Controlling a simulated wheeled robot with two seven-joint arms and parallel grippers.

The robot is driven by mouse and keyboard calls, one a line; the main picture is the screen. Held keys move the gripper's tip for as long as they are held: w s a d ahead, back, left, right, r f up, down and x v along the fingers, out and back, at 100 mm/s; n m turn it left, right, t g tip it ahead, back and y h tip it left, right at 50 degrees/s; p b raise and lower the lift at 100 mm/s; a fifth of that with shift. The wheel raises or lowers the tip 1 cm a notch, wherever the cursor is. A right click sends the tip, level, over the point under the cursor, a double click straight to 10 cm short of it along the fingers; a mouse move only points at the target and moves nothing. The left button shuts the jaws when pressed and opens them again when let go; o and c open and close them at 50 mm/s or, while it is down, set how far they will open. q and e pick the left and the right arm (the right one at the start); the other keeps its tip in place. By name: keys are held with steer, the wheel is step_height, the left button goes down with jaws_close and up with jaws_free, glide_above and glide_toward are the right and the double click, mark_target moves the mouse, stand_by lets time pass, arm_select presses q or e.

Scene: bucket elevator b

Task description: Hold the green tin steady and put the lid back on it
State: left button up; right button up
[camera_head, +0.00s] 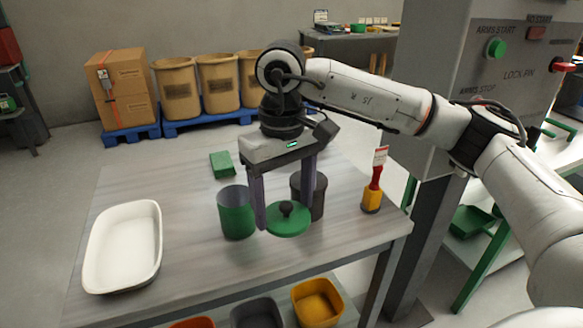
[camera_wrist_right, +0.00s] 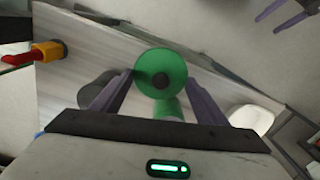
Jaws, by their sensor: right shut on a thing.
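The green tin (camera_head: 236,214) stands upright on the table. Its green lid (camera_head: 288,222), with a black knob, is beside it to the right, between the fingers of my right gripper (camera_head: 284,205). My right gripper is shut on the lid, across its rim, and the lid looks held above the table. In the right wrist view the lid (camera_wrist_right: 148,66) is between the fingertips, and part of the green tin (camera_wrist_right: 169,108) shows past it. My left gripper (camera_wrist_right: 287,14) shows at the top right of the right wrist view, its fingers apart, away from the tin.
A dark grey tin (camera_head: 318,195) stands behind the right gripper's fingers. A green block (camera_head: 222,165) lies at the back. A white tray (camera_head: 123,247) is at the left, and a red-and-yellow brush (camera_head: 372,195) at the right. The table front is clear.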

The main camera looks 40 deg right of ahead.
steer(key=s+a+f, duration=0.5)
steer(key=s+f, duration=0.1)
steer(key=s, duration=0.2)
steer(key=shift+s+a+f, duration=0.25)
steer(key=shift+s+f, duration=0.05)
steer(key=shift+f, duration=0.1)
